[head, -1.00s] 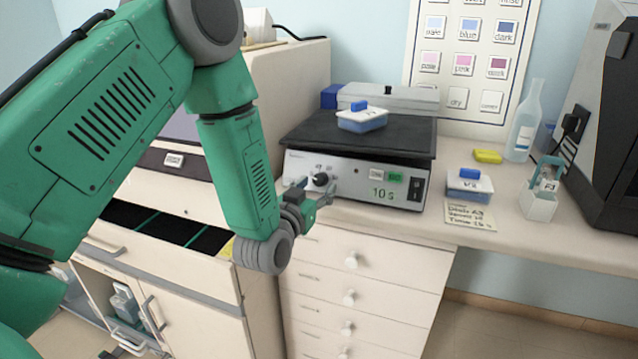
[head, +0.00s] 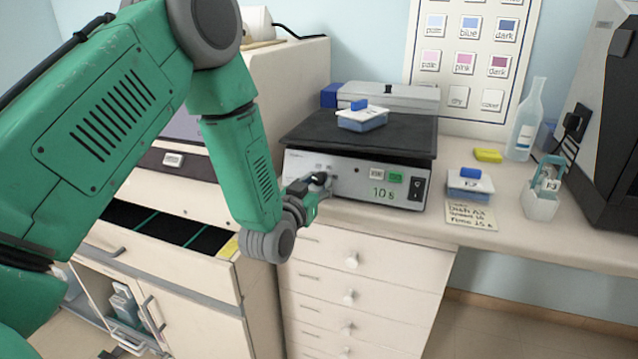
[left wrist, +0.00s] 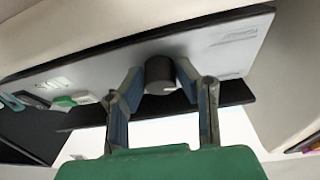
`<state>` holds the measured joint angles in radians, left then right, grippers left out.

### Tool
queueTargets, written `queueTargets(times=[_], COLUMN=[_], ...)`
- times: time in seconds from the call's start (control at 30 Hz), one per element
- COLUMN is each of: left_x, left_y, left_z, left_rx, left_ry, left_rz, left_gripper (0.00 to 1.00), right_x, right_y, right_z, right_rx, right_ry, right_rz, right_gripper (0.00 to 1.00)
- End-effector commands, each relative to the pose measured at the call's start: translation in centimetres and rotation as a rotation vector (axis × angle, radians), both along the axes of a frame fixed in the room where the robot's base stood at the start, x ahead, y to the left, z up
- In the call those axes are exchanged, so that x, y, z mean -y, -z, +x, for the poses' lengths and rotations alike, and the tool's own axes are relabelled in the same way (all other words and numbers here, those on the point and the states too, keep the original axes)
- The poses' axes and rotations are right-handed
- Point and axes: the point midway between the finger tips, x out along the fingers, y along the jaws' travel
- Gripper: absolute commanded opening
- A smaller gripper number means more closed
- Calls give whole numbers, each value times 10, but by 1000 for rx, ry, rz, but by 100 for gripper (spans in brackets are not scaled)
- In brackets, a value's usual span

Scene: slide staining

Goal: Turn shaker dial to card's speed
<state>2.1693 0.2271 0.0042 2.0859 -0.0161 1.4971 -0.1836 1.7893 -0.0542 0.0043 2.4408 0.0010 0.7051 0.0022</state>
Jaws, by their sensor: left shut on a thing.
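The shaker (head: 345,178) stands on the bench with a dark platform, a silver front and a green display reading 10 s. Its black dial (head: 319,178) is at the left of the front panel. My left gripper (head: 322,186) is at the dial; in the left wrist view its two fingers (left wrist: 160,95) sit either side of the dial (left wrist: 160,72), shut on it. The card (head: 470,214) lies on the bench at the right; its small handwriting has a dish, a speed and a time line, but the speed value is too small to read surely. My right gripper is out of view.
Another dish (head: 470,185) stands behind the card. A small rack (head: 541,198), a yellow block (head: 488,155) and a clear bottle (head: 525,125) are at the right. Drawers (head: 360,280) lie below.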

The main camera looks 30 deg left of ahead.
Motion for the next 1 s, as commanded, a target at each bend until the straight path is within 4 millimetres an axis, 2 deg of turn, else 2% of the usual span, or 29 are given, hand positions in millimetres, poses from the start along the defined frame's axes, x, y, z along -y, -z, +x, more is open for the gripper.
queueTargets(times=[0.27, 1.0], left_x=[2, 0], left_y=[-5, -7], left_z=[1, 2], left_rx=[-15, -142], left_ry=[45, 272], left_rz=[107, 646], left_gripper=[0, 0], right_x=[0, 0], right_y=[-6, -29], right_z=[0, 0], right_rx=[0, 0], right_ry=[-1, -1], right_rz=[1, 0], right_gripper=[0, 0])
